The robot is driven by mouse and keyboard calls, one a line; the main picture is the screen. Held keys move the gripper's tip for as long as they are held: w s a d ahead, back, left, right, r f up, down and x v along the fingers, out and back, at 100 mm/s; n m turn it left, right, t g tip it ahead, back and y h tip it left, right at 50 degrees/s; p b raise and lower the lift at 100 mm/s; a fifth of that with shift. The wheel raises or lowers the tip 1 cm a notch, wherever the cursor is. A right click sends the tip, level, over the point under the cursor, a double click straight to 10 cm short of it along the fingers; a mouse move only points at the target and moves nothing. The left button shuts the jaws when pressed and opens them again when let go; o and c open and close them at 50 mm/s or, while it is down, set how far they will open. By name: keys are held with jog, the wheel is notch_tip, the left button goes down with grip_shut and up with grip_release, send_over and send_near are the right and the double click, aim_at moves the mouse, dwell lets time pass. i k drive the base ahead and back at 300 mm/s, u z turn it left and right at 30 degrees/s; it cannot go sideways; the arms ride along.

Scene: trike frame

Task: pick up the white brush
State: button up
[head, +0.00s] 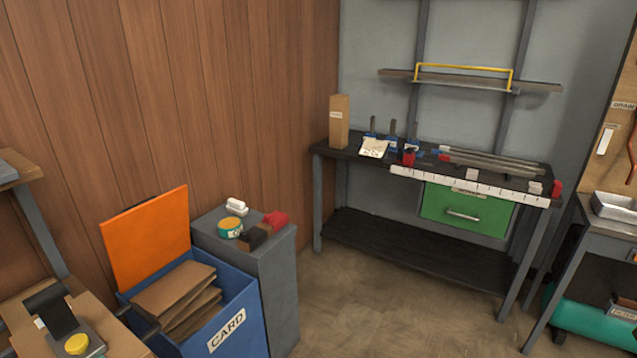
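A small white object (236,207) lies at the back of the top of a grey cabinet (270,280), near the wooden wall. It looks like the white brush, but it is too small to make out bristles. A green and yellow tin (230,228) stands just in front of it. A dark brown block (255,237) and a red object (275,220) lie to the right of the tin. My gripper is not in view.
A blue CARD bin (228,333) with an orange lid (148,238) and cardboard stands left of the cabinet. A dark workbench (430,237) with tools and a green drawer (466,208) is at the back. The floor (390,310) between is clear.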

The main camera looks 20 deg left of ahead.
aim_at(236, 207)
jog(key=z, duration=0.15)
jog(key=i, duration=1.8)
jog(key=u, duration=0.55)
jog(key=i, duration=0.95)
jog(key=u, duration=1.5)
jog(key=i, duration=0.8)
jog(key=u, duration=0.6)
